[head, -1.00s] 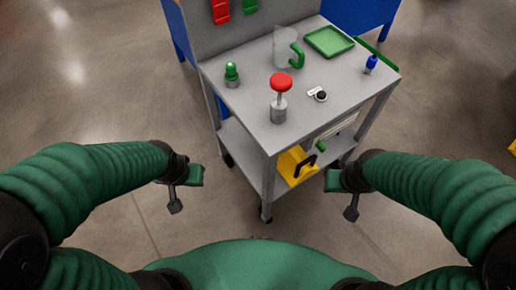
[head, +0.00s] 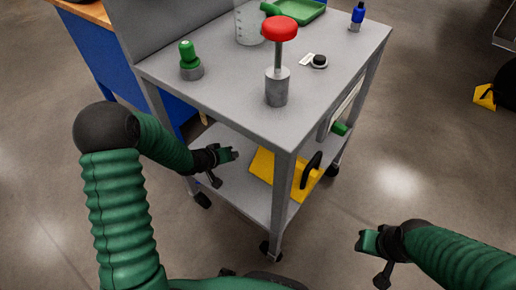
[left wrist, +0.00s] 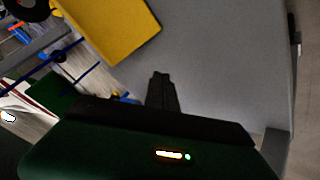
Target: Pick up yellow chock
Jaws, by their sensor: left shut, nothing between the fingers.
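A yellow chock (head: 262,166) with a black handle (head: 312,170) sits on the lower shelf (head: 235,182) of a grey cart, partly hidden behind the cart's front leg. My left gripper (head: 232,155) is shut and empty over the shelf, just left of the chock and apart from it. In the left wrist view the chock (left wrist: 112,28) is at the top, beyond my left gripper's closed fingers (left wrist: 161,85). My right gripper (head: 366,243) is over the floor to the right of the cart, away from the chock; its jaws are not clear.
The cart's top (head: 225,95) is above the shelf and its front leg (head: 283,195) stands before the chock. The top holds a red knob on a stem (head: 279,30), a green-capped item (head: 190,58) and a jug (head: 249,28). Another yellow item (head: 484,97) is on the floor at right.

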